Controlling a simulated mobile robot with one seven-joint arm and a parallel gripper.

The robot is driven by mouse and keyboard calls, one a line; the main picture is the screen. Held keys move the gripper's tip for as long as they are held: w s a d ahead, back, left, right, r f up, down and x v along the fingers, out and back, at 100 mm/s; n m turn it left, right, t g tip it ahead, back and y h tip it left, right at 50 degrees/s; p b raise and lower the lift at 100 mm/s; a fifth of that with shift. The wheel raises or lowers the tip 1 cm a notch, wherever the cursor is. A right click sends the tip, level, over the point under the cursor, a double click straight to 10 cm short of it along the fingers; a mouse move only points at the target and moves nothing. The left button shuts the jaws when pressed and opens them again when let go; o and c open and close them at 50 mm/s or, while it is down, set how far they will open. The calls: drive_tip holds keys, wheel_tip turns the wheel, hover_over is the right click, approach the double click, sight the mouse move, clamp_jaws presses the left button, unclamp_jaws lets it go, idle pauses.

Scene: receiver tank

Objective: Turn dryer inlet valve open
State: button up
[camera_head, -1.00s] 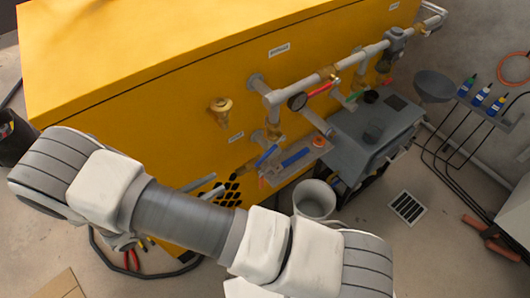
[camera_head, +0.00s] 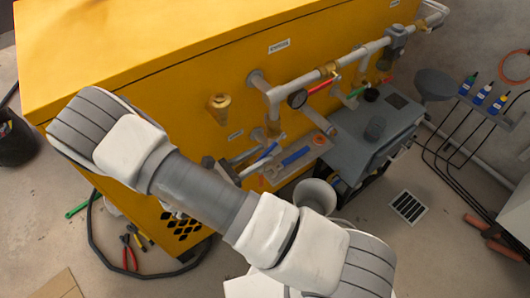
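Several valves sit on the piping along the yellow cabinet; their labels are too small to read, so I cannot tell which is the dryer inlet valve. A red lever (camera_head: 320,87) lies along the upper grey pipe. A green lever (camera_head: 357,91) is on a branch to its right. A blue lever (camera_head: 268,151) is low, below the pipe's left end. My gripper (camera_head: 251,162) is partly hidden behind my arm, with its grey finger parts just left of the blue lever. I cannot tell whether they touch it or how far they are apart.
The yellow cabinet (camera_head: 150,50) stands behind my arm. A tray with a blue tool (camera_head: 296,157), a grey box unit (camera_head: 345,140) and a bucket (camera_head: 316,195) crowd the lower right.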

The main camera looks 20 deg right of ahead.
drive_tip(key=shift+x, duration=1.05)
clamp_jaws()
drive_tip(key=shift+a, duration=0.1)
idle(0.6)
